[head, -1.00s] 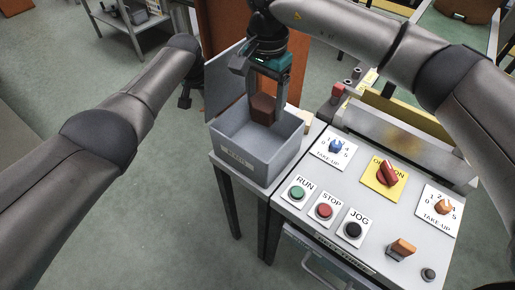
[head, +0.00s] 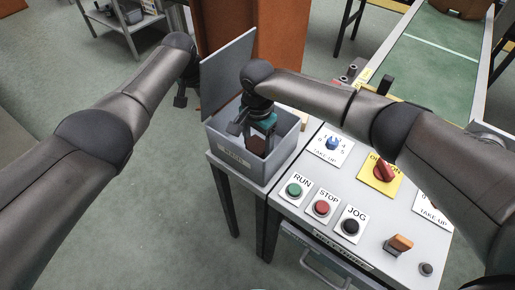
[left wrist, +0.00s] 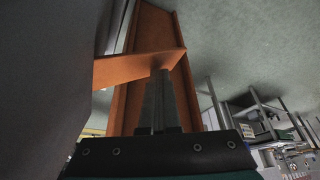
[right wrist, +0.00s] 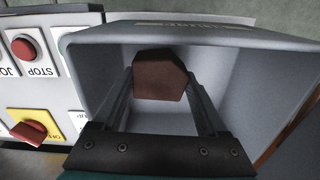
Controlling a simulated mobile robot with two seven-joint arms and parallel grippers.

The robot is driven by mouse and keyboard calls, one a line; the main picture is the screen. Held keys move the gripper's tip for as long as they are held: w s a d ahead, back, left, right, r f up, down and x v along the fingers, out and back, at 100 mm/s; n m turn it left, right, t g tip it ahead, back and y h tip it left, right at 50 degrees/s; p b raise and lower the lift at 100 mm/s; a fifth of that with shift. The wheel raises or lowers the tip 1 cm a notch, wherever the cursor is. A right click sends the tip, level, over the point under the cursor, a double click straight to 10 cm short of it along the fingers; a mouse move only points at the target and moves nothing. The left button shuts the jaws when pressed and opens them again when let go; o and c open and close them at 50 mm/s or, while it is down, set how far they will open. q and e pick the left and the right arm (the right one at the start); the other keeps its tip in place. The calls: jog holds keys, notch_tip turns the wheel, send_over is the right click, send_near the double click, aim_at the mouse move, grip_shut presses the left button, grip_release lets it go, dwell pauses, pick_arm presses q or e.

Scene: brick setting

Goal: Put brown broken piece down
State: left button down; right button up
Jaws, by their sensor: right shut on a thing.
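The brown broken piece (head: 257,146) is held low inside the grey bin (head: 235,158), whose lid stands open at the back. My right gripper (head: 259,140) reaches down into the bin and is shut on the piece. In the right wrist view the piece (right wrist: 160,76) sits between the two fingers, with the bin walls (right wrist: 262,75) around it. Whether the piece touches the bin floor I cannot tell. My left gripper (left wrist: 160,100) shows in the left wrist view with its fingers together and nothing between them, away from the bin.
The control panel (head: 375,215) with RUN, STOP and JOG buttons and knobs stands right of the bin. An orange-brown upright panel (head: 275,40) is behind the bin's lid (head: 228,70). A green-topped conveyor (head: 440,60) lies at the far right. The floor to the left is open.

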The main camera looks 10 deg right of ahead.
aim_at(258, 143)
jog(key=shift+f, duration=1.25)
jog(key=shift+f, duration=0.2)
jog(key=o, duration=1.3)
jog(key=shift+r, duration=0.1)
notch_tip(258, 143, up, 12)
jog(key=shift+r, duration=0.1)
